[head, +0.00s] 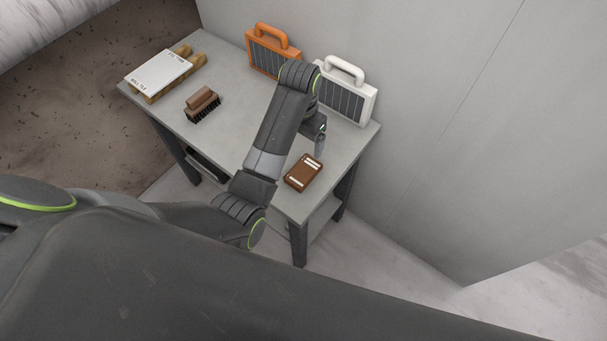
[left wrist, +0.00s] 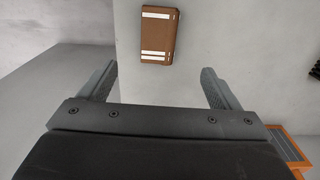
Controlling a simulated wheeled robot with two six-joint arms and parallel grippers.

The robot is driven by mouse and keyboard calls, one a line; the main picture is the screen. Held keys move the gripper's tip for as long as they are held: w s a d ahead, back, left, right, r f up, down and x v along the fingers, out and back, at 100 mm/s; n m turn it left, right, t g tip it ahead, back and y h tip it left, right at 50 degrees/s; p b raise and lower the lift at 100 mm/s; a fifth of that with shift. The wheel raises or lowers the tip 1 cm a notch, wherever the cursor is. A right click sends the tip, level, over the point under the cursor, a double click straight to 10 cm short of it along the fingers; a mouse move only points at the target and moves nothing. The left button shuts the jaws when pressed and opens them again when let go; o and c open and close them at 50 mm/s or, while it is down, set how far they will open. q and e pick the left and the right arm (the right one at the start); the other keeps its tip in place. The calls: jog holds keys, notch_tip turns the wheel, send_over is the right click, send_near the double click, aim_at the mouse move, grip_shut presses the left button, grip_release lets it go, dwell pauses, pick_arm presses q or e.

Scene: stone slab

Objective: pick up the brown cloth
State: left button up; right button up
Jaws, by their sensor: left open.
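The brown cloth (head: 303,173) is a folded brown block with white stripes. It lies flat on the grey table near its front right corner. In the left wrist view the brown cloth (left wrist: 158,35) shows beyond the fingertips, roughly centred between them. My left gripper (head: 320,143) is above the table close behind the cloth, apart from it. In the left wrist view the left gripper (left wrist: 160,82) has its two fingers wide apart with nothing between them. My right gripper is not in view.
On the grey table (head: 232,144) stand an orange case (head: 262,55) and a white case (head: 345,95) along the wall. A brush (head: 203,104) and a white board on a wooden stand (head: 160,72) are at the left. The table's front edge is close to the cloth.

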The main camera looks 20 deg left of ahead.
pick_arm(q)
jog(key=p, duration=0.1)
send_over(302, 171)
notch_tip(302, 171, down, 9)
jog(key=shift+a+f, duration=0.1)
jog(key=shift+f, duration=0.05)
jog(key=shift+f+p, duration=0.35)
jog(key=shift+f, duration=0.15)
jog(key=shift+f+p, duration=0.3)
jog(key=shift+f, duration=1.85)
jog(key=shift+s, duration=0.1)
jog(key=c, duration=1.1)
jog(key=shift+r, duration=0.1)
jog(key=shift+r+b, duration=0.4)
jog(key=shift+r, duration=4.55)
